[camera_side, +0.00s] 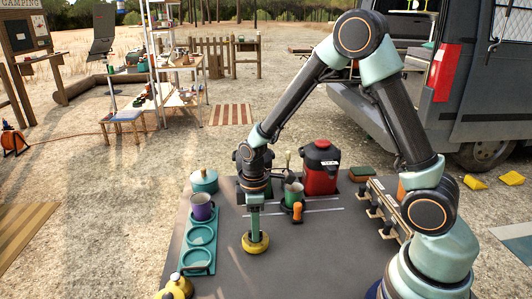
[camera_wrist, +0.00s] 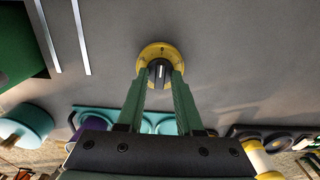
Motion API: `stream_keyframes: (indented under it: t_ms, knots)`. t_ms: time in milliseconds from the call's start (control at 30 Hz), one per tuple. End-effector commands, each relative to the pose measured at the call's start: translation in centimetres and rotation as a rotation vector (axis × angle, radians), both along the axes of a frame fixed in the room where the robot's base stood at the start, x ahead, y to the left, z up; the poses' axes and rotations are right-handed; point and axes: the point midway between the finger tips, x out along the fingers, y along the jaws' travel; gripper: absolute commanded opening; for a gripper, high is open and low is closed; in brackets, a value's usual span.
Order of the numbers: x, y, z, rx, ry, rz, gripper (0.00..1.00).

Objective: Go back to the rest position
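My gripper (camera_side: 255,232) points straight down over a yellow round disc (camera_side: 256,246) on the grey table. In the wrist view the disc (camera_wrist: 144,60) has a dark knob (camera_wrist: 159,72) with a pale stripe at its centre. The two green fingers of my gripper (camera_wrist: 162,76) stand apart, one on each side of this knob. I cannot tell whether they press on it or only surround it. The disc appears to rest flat on the table.
A wooden rack (camera_side: 385,206) is right. The table's front middle is clear.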

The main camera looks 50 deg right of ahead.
Motion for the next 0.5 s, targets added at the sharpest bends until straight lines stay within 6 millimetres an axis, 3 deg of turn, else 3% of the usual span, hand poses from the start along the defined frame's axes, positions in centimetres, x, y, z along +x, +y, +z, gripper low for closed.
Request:
stream_keyframes:
  t_ms: [67, 133, 167, 500]
  knots:
    - [0.00, 0.00, 0.00, 0.000, 0.000, 0.000, 0.35]
    - [0.00, 0.00, 0.01, 0.000, 0.000, 0.000, 0.12]
    - [-0.01, 0.00, 0.01, 0.000, 0.000, 0.000, 0.07]
    - [-0.01, -0.01, 0.01, 0.000, 0.000, 0.000, 0.07]
